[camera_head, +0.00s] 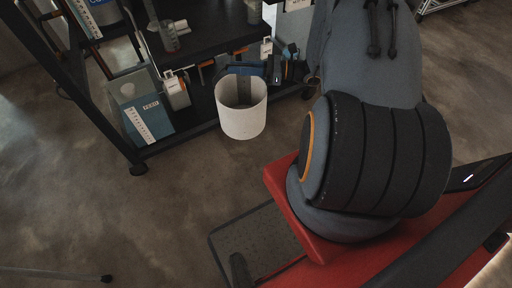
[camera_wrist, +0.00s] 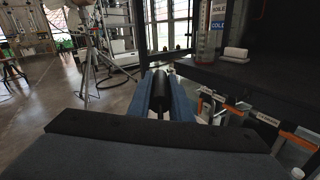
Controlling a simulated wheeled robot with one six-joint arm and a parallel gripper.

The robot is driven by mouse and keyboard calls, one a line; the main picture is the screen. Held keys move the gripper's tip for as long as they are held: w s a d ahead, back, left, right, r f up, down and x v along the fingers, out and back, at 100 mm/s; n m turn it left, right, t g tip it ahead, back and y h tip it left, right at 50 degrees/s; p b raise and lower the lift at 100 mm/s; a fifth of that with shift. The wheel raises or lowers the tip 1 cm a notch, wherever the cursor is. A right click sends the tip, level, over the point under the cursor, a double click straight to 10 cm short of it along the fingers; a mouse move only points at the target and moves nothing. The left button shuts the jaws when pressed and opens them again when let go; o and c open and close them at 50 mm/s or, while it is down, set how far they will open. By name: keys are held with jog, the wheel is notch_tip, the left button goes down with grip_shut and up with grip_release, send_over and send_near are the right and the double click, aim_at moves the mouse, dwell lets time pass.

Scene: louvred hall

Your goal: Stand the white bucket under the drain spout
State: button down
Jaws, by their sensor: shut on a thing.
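The white bucket (camera_head: 240,118) is upright in the head view, mouth up, in front of the dark shelf unit. My gripper (camera_head: 240,69) is just above its rim, a blue shape partly lost against the dark shelf. In the wrist view my gripper (camera_wrist: 162,78) has two blue fingers shut on a dark rounded piece, which looks like the bucket's grip. I cannot make out the drain spout in either view.
The shelf unit (camera_head: 212,35) carries a bottle (camera_head: 169,36) and a white roll (camera_wrist: 236,54). A teal box (camera_head: 142,116) stands low at its left end. Clamps with orange parts (camera_wrist: 265,118) line the shelf edge.

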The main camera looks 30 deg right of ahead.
jog(key=w+d+f+b, duration=0.1)
jog(key=d+f+b, duration=0.3)
jog(key=f+b, duration=0.65)
jog(key=w+d+f+b, duration=0.2)
jog(key=d+f+b, duration=0.3)
jog(key=f+b, duration=0.55)
jog(key=w+d+f+b, duration=0.1)
jog(key=d+f+b, duration=0.3)
jog(key=f+b, duration=0.65)
jog(key=w+r+m+t+h+b, duration=0.2)
jog(key=w+t, duration=0.1)
jog(key=w, duration=0.2)
notch_tip(320, 180, down, 10)
jog(key=b, duration=0.4)
jog(key=shift+a+r+b, duration=0.15)
jog(key=shift+a+b, duration=0.1)
jog(key=shift+b, duration=0.1)
jog(key=c, duration=1.9)
grip_release()
jog(key=p+v, duration=0.3)
jog(key=v, duration=0.9)
